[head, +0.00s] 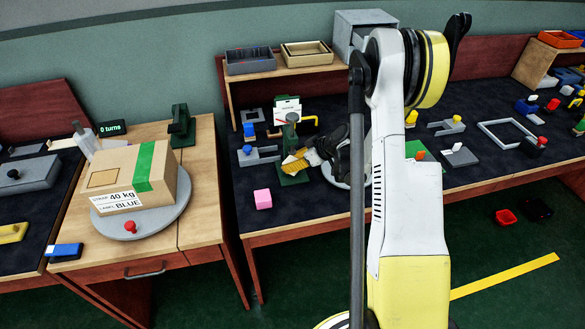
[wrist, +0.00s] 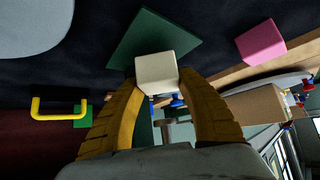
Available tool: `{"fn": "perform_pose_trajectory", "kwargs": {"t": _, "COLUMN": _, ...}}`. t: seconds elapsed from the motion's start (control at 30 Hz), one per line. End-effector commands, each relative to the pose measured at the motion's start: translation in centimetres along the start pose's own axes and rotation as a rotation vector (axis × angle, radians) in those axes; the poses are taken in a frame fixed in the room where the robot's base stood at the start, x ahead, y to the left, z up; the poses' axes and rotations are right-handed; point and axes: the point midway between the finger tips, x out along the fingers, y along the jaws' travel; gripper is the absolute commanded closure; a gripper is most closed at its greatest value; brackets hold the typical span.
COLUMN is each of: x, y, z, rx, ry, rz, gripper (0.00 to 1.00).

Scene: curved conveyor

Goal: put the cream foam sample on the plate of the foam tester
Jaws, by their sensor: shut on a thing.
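The cream foam sample (wrist: 157,70) is a small pale block between the two yellow fingers of my gripper (wrist: 158,82) in the wrist view. The gripper is shut on it at the fingertips. A dark green square plate (wrist: 150,35) of the foam tester shows just beyond the sample, partly covered by it. In the head view my gripper (head: 293,163) is at the green foam tester (head: 291,137) on the dark bench, in front of its upright. The sample is hard to make out there. Whether it touches the plate I cannot tell.
A pink block (head: 263,199) lies on the bench left of and in front of the tester. A round grey disc (head: 334,178) is to its right, partly behind my arm. A yellow bent handle (wrist: 58,106) is close by. A turntable (head: 172,217) with a carton stands left.

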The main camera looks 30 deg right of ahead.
Motion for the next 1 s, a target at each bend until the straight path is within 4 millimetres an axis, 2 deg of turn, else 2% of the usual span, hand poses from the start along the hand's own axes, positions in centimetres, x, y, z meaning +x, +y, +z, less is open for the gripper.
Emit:
{"fn": "perform_pose_trajectory", "kwargs": {"t": 0.03, "x": 0.9, "y": 0.0, "z": 0.9, "rx": 0.000, "ry": 0.000, "rz": 0.000, "gripper": 0.71}}
{"fn": "perform_pose_trajectory", "kwargs": {"t": 0.1, "x": 1.2, "y": 0.0, "z": 1.2, "rx": 0.000, "ry": 0.000, "rz": 0.000, "gripper": 0.71}}
{"fn": "perform_pose_trajectory", "kwargs": {"t": 0.43, "x": 1.3, "y": 0.0, "z": 1.4, "rx": 0.000, "ry": 0.000, "rz": 0.000, "gripper": 0.71}}
{"fn": "perform_pose_trajectory", "kwargs": {"t": 0.47, "x": 1.2, "y": 0.0, "z": 1.3, "rx": 0.000, "ry": 0.000, "rz": 0.000, "gripper": 0.48}}
{"fn": "perform_pose_trajectory", "kwargs": {"t": 0.5, "x": 1.2, "y": 0.0, "z": 1.3, "rx": 0.000, "ry": 0.000, "rz": 0.000, "gripper": 0.36}}
{"fn": "perform_pose_trajectory", "kwargs": {"t": 0.87, "x": 1.0, "y": 0.0, "z": 1.1, "rx": 0.000, "ry": 0.000, "rz": 0.000, "gripper": 0.36}}
{"fn": "perform_pose_trajectory", "kwargs": {"t": 1.0, "x": -0.9, "y": 0.1, "z": 0.9, "rx": 0.001, "ry": 0.000, "rz": 0.002, "gripper": 0.36}}
